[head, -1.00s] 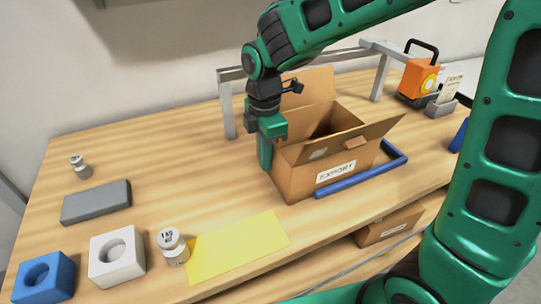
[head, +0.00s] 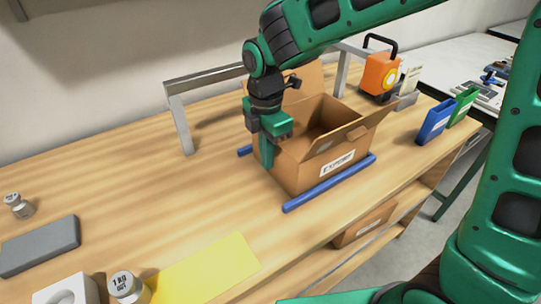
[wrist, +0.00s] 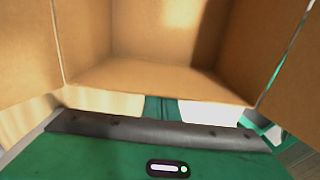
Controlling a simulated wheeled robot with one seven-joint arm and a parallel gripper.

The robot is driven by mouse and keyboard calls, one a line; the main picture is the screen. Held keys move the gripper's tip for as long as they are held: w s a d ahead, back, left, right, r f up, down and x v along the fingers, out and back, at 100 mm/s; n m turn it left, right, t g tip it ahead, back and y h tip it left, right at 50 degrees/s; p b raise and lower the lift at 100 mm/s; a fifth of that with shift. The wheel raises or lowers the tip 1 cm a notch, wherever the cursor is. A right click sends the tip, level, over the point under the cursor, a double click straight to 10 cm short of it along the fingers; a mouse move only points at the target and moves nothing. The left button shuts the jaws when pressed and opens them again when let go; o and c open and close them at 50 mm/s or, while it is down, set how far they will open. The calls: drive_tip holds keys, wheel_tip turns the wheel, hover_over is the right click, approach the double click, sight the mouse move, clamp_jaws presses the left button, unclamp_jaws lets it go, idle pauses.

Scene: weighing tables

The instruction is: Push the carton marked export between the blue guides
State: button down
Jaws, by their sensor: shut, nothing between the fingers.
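The open brown carton marked export (head: 310,166) stands upright on the wooden table with its flaps spread. It is between the near blue guide (head: 330,183) and the far blue guide (head: 245,151), which is mostly hidden behind it. Both guides' left ends show beyond the carton's left side. My gripper (head: 267,168) is shut and empty, pointing down at the carton's left side. It looks touching or very close. In the wrist view the carton's inside and flaps (wrist: 155,75) fill the upper part.
A grey frame (head: 180,115) arches behind the carton. An orange device (head: 379,74) and blue (head: 434,122) and green (head: 463,106) upright holders stand to the right. A yellow sheet (head: 205,268), weights and blocks lie at left. Another carton (head: 363,226) sits below the tabletop.

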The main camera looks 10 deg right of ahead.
drive_tip(key=shift+d, duration=0.15)
idle(0.3)
drive_tip(key=a, duration=0.1)
drive_tip(key=s+a, duration=0.1)
drive_tip(key=a, duration=0.1)
drive_tip(key=shift+s+a+f, duration=0.1)
drive_tip(key=shift+s+a, duration=0.05)
drive_tip(key=shift+s, duration=0.1)
wheel_tip(320, 180, up, 10)
drive_tip(key=shift+s+a, duration=0.2)
